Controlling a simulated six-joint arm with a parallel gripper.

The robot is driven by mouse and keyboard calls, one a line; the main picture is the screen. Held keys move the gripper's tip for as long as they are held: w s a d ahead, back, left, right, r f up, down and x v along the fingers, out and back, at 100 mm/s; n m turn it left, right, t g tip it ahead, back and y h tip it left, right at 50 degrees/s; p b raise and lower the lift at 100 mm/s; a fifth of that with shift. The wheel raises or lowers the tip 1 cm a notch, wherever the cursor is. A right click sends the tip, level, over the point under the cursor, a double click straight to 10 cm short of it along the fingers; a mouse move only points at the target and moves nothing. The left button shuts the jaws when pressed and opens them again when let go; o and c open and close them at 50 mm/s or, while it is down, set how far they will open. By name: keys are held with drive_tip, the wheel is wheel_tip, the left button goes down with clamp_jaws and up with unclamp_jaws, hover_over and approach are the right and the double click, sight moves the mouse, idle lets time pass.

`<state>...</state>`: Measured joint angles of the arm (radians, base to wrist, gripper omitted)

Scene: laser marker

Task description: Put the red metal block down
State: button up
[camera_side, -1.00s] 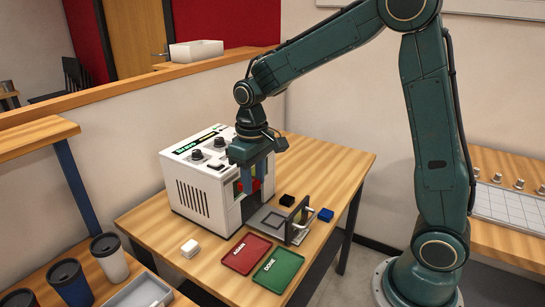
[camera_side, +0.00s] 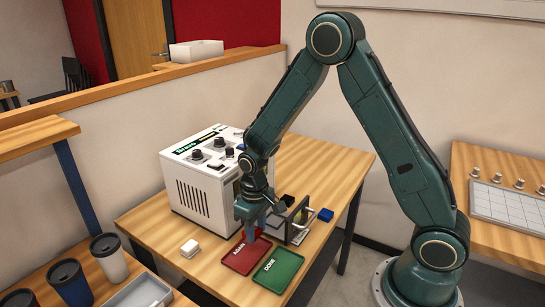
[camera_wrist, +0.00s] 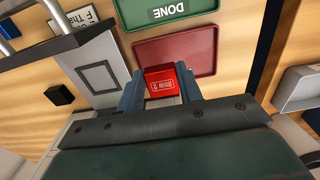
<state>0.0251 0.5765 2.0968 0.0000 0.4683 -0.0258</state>
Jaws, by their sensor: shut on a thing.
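My gripper (camera_side: 250,233) is over the rear part of the red tray (camera_side: 238,263), which is marked AGAIN. In the wrist view, my gripper (camera_wrist: 162,88) is shut on the red metal block (camera_wrist: 160,78), which has white lettering on one face. In the side view the fingers mostly hide the block, and I cannot tell whether it touches the tray. The red tray (camera_wrist: 203,58) shows just beyond the block in the wrist view. The green tray (camera_side: 277,271), marked DONE, lies to the right of the red one and looks empty.
The white laser marker (camera_side: 190,200) stands behind left of my gripper. An upright dark frame (camera_side: 297,221) stands close on the right, with a blue block (camera_side: 325,215) beyond it. A white block (camera_side: 190,248) lies left of the red tray.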

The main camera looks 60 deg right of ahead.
sight(256, 231)
drive_tip(key=shift+f, duration=0.25)
drive_tip(key=shift+f, duration=1.85)
drive_tip(key=shift+f, duration=0.1)
drive_tip(key=o, duration=1)
drive_tip(key=shift+d, duration=0.1)
drive_tip(key=shift+r, duration=0.35)
wheel_tip(256, 231, up, 11)
drive_tip(key=shift+f, duration=0.1)
drive_tip(key=shift+r, duration=0.4)
